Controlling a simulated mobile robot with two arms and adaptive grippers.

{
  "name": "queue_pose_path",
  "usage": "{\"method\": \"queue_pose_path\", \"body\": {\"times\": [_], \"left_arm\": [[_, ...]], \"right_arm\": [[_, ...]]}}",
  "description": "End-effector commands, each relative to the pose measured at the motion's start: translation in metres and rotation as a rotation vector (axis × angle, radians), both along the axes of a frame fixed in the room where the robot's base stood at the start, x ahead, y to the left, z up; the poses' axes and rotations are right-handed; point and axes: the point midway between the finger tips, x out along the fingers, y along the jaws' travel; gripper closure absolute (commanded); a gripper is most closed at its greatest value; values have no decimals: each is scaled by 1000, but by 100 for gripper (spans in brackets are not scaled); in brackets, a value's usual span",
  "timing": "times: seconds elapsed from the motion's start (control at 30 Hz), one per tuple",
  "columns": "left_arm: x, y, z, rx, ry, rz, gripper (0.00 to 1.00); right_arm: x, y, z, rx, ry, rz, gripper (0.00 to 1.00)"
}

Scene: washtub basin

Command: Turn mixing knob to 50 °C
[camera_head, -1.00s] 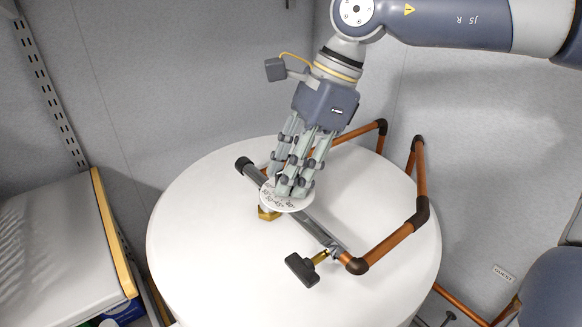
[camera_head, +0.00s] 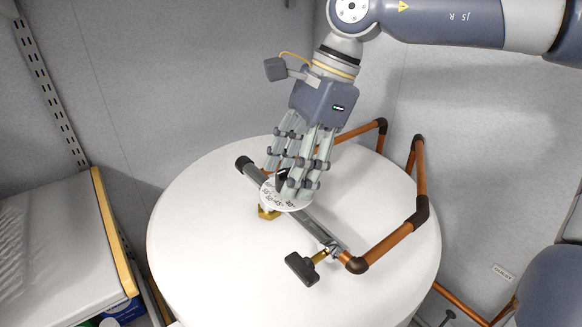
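The round white mixing dial (camera_head: 290,204) sits on a grey horizontal pipe (camera_head: 318,231) over the white round tub top. Its printed numbers are partly covered and too small to read surely. A black knob grip (camera_head: 282,179) shows in the middle of the dial, between my fingers. My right gripper (camera_head: 285,178) comes down from above over the dial. Its fingers are spread, with a visible gap between them around the black grip. I cannot tell whether the right-hand fingers touch it. My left gripper is not in view.
Copper pipes (camera_head: 392,237) with dark elbows run along the right of the white tub top (camera_head: 210,265). A black tap handle (camera_head: 302,268) sticks out in front. A shelf with a yellow edge (camera_head: 115,232) stands at left. The tub top's left part is clear.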

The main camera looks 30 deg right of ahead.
Motion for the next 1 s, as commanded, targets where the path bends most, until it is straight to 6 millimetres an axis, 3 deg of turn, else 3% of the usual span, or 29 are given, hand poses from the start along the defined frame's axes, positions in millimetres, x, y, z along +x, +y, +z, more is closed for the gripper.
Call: {"method": "queue_pose_path", "body": {"times": [0.23,0.37,0.7,1.0], "left_arm": [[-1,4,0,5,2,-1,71],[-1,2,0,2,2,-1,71],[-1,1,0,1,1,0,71],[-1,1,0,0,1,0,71]], "right_arm": [[0,0,1,0,0,0,48],[0,-5,12,1,-2,-2,48],[-3,-32,77,-1,-4,-3,48],[-5,-45,109,0,-1,0,48]]}}
